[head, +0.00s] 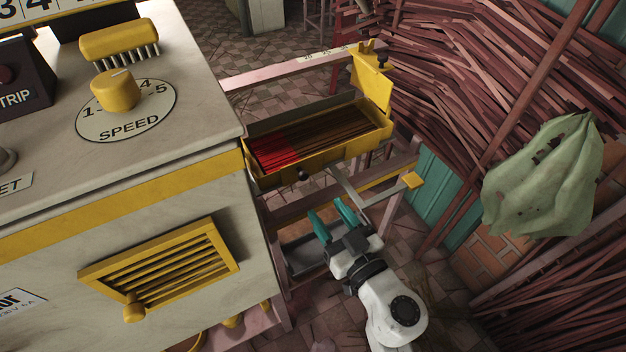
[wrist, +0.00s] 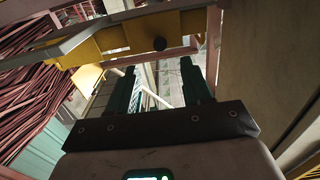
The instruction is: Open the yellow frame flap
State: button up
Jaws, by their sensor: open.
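A yellow plate-like flap (head: 372,84) stands upright at the far right end of a yellow trough (head: 322,152); I cannot tell for sure that it is the frame flap. The trough holds red and brown incense sticks (head: 310,138). A dark round knob (head: 303,175) sits on its near side and also shows in the wrist view (wrist: 160,44). My gripper (head: 331,218) is open and empty, below and in front of the trough, apart from the flap. In the wrist view its teal fingers (wrist: 158,67) point towards the yellow trough side (wrist: 125,38).
A grey bar with a yellow end pad (head: 412,181) crosses just beyond my gripper. The cream machine (head: 190,180) with a yellow louvred panel (head: 165,262) stands left. A green cloth bundle (head: 545,180) and stacked red sticks (head: 470,90) are right.

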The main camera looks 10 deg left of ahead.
aim_at(305, 179)
jog(key=b+x, duration=0.2)
jog(key=x, duration=0.6)
jog(key=shift+w+a, duration=0.25)
jog(key=shift+w, duration=0.05)
grip_shut()
